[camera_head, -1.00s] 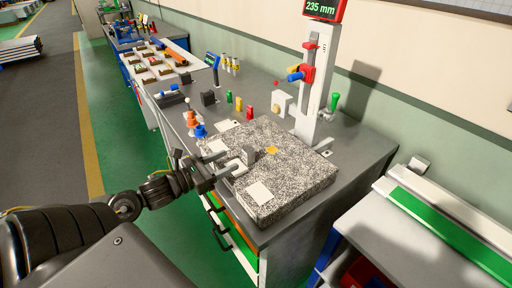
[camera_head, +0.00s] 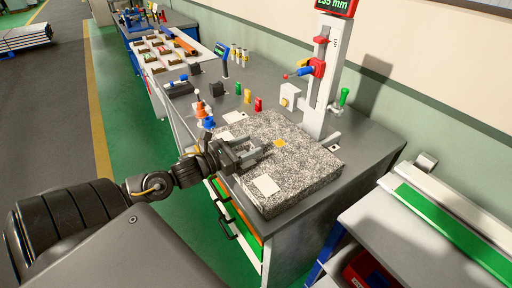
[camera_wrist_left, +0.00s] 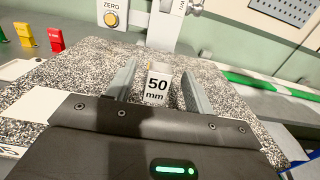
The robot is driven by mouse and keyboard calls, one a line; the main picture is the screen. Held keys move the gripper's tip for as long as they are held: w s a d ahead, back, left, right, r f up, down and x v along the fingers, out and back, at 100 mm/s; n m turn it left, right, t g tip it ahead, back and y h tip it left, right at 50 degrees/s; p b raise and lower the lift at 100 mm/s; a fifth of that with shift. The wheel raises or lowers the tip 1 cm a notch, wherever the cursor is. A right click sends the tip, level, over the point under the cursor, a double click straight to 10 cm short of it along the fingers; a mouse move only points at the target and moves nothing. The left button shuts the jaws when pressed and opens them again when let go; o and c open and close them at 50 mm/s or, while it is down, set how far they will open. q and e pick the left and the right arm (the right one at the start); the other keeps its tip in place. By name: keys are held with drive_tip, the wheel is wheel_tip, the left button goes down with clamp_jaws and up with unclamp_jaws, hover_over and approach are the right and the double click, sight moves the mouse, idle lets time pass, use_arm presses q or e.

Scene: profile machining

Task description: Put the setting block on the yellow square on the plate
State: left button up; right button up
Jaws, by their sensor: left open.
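The setting block (camera_wrist_left: 157,86) is a small light block marked "50 mm". In the left wrist view it stands on the speckled granite plate (camera_wrist_left: 83,68), between the two fingers of my left gripper (camera_wrist_left: 158,84). The fingers are open, one on each side, with gaps to the block. In the head view my left gripper (camera_head: 250,154) is low over the near left part of the plate (camera_head: 312,172) and largely hides the block. The yellow square (camera_head: 279,143) lies on the plate just beyond the fingertips. My right gripper is not in view.
A height gauge (camera_head: 320,85) with a red slider stands behind the plate. White cards (camera_head: 266,186) lie on the plate. Green, yellow and red pieces (camera_head: 248,96) and an orange-and-blue item (camera_head: 203,112) stand to the left. A lower bench (camera_head: 400,225) is at right.

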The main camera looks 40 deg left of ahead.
sight(260, 141)
use_arm(q)
drive_tip(key=p+x, duration=0.1)
drive_tip(key=x, duration=0.4)
clamp_jaws()
idle(0.3)
